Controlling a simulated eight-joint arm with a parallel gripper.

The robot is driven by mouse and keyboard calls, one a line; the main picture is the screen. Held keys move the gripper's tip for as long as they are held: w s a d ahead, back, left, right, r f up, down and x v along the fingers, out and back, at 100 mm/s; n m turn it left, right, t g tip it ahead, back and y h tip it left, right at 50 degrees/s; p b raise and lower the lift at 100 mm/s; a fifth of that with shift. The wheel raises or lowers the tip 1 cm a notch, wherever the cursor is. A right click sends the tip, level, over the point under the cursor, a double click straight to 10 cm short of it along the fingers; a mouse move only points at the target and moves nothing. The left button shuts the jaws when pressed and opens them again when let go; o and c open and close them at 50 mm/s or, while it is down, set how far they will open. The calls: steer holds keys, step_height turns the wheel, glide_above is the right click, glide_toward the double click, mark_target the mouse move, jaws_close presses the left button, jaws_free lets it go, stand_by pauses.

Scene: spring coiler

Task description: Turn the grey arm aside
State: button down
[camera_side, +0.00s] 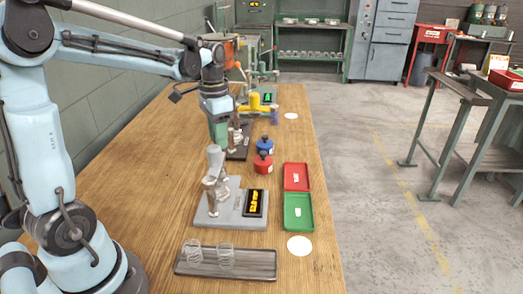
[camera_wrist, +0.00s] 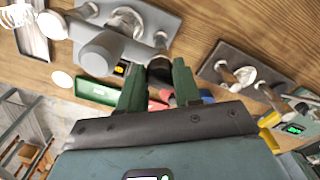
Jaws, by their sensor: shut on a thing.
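The grey arm (camera_side: 215,157) stands up from a grey coiler base (camera_side: 240,217) on the wooden bench in the side view. In the wrist view its thick, rounded grey end (camera_wrist: 100,53) is just left of my fingertips. My gripper (camera_side: 218,138) points down over the arm's top in the side view. In the wrist view the two green fingers of my gripper (camera_wrist: 157,75) are a little apart, with their tips beside the arm. My gripper is shut on the grey arm; the contact itself is partly hidden.
A dark coiler base (camera_side: 237,153) stands behind. Blue (camera_side: 265,145) and red (camera_side: 263,164) pots are to the right, near a red tray (camera_side: 297,176) and a green tray (camera_side: 292,225). A grey tray (camera_side: 190,271) with wire springs lies in front.

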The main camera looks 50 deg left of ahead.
steer(key=shift+n, duration=0.3)
steer(key=n, duration=0.3)
steer(key=shift+n, duration=0.4)
steer(key=n, duration=0.4)
steer(key=shift+d+n, duration=0.1)
steer(key=shift+n, duration=0.2)
steer(key=n, duration=0.4)
steer(key=shift+w+n, duration=0.1)
steer(key=shift+n, duration=2.3)
steer(key=c, duration=0.8)
jaws_free()
steer(key=shift+r, duration=0.1)
step_height(320, 180, up, 12)
steer(key=shift+f, duration=0.1)
